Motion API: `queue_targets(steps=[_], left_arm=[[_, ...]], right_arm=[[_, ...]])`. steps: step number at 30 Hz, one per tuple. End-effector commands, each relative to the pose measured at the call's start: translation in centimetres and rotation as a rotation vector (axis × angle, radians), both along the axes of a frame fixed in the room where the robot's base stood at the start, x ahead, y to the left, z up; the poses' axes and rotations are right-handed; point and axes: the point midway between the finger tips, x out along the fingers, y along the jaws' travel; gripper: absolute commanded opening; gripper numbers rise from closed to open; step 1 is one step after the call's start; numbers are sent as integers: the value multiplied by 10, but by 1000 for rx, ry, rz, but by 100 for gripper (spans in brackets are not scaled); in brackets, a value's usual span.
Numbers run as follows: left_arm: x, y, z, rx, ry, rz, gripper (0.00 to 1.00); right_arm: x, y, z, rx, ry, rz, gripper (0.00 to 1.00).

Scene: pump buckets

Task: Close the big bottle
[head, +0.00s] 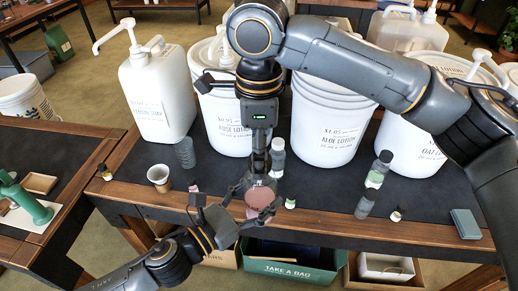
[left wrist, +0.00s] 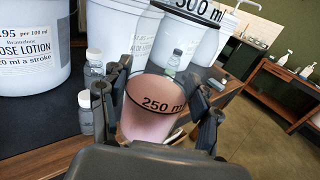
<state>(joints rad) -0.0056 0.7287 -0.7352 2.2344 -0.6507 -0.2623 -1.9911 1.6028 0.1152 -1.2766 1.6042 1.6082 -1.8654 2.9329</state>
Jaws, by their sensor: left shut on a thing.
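The bottle with pink lotion (head: 260,197) is near the table's front edge; in the left wrist view (left wrist: 150,120) it is clear, with a "250 ml" line near the pink level. My left gripper (head: 238,208) is shut around it, with one finger on each side in the left wrist view (left wrist: 158,98). My right gripper (head: 258,180) points straight down from above, at the bottle's top in the head view. Its fingertips overlap the left fingers, so its opening and any cap in it are hidden. I cannot make out the bottle's mouth.
White pump buckets (head: 325,120) and a square canister (head: 157,95) stand behind. A paper cup (head: 159,178), a grey bottle (head: 185,152), a green-labelled bottle (head: 377,170) and small vials are on the dark mat. A green crate (head: 290,268) is below the front edge.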

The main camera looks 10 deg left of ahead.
Motion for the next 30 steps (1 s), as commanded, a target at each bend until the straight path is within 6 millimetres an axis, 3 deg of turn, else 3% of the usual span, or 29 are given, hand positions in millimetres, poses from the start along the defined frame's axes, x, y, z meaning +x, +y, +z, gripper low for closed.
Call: queue_targets(steps=[5,14,25,30], left_arm=[[0,0,1,-2,-2,0,0],[0,0,1,-2,-2,1,0],[0,0,1,-2,-2,1,0],[0,0,1,-2,-2,1,0]], right_arm=[[0,0,9,1,-1,1,62],[0,0,44,0,1,1,62],[0,0,45,-1,1,26,58],[0,0,47,-2,1,207,58]])
